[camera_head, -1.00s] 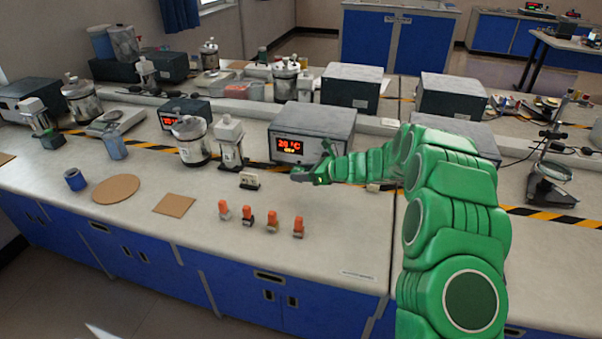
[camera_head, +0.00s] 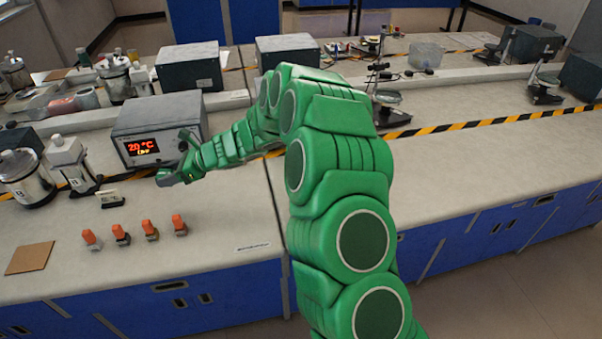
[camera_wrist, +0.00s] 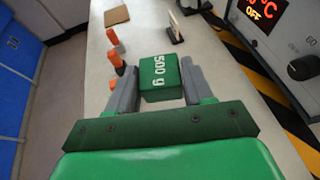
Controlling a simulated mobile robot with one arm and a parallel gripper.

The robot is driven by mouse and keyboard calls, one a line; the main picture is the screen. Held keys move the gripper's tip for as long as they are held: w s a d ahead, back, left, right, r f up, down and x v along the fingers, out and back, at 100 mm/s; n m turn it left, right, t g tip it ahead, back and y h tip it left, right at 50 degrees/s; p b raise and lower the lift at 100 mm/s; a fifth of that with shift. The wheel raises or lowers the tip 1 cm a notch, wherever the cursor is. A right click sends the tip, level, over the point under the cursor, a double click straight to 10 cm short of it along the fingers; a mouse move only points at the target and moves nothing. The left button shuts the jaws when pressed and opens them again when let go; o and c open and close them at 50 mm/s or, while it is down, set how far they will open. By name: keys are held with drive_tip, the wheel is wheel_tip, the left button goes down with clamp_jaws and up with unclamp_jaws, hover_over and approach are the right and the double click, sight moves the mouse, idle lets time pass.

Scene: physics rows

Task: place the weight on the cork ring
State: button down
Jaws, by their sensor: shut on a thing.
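The weight (camera_wrist: 160,80) is a green block marked "500 g". In the wrist view it sits between the two grey fingers of my gripper (camera_wrist: 160,88), which is shut on it. In the head view my gripper (camera_head: 173,175) is above the bench, in front of the grey box with the red display; the weight cannot be made out clearly there. No cork ring is in view now. A flat square cork piece (camera_head: 30,258) lies at the bench's left front, and it also shows at the top of the wrist view (camera_wrist: 117,15).
Several orange-topped items (camera_head: 150,231) stand in a row near the bench's front edge. The display box (camera_head: 160,128) and a white-topped bottle (camera_head: 72,163) stand behind. The bench at right is largely clear.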

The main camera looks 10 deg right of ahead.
drive_tip(key=s+d+m+t+h, duration=0.1)
drive_tip(key=s+d+m+t, duration=0.15)
drive_tip(key=d, duration=2.65)
drive_tip(key=s+d+r+m+t+h, duration=0.1)
drive_tip(key=s+d+r+m+t, duration=0.1)
drive_tip(key=s+d, duration=0.75)
drive_tip(key=s+d+r+m+t+h, duration=0.1)
drive_tip(key=s+d+m+t+h, duration=0.15)
drive_tip(key=s+d, duration=0.75)
drive_tip(key=shift+y, duration=0.35)
drive_tip(key=w+d+f, duration=0.2)
drive_tip(key=w, duration=0.2)
drive_tip(key=w+d+f, duration=0.3)
drive_tip(key=w, duration=0.2)
drive_tip(key=w+d+f, duration=0.2)
drive_tip(key=w+f, duration=0.1)
drive_tip(key=w, duration=0.2)
drive_tip(key=shift+w+d, duration=0.25)
drive_tip(key=shift+w+d+f, duration=0.2)
drive_tip(key=shift+w+f, duration=0.5)
drive_tip(key=shift+f, duration=1.6)
drive_tip(key=shift+f, duration=0.1)
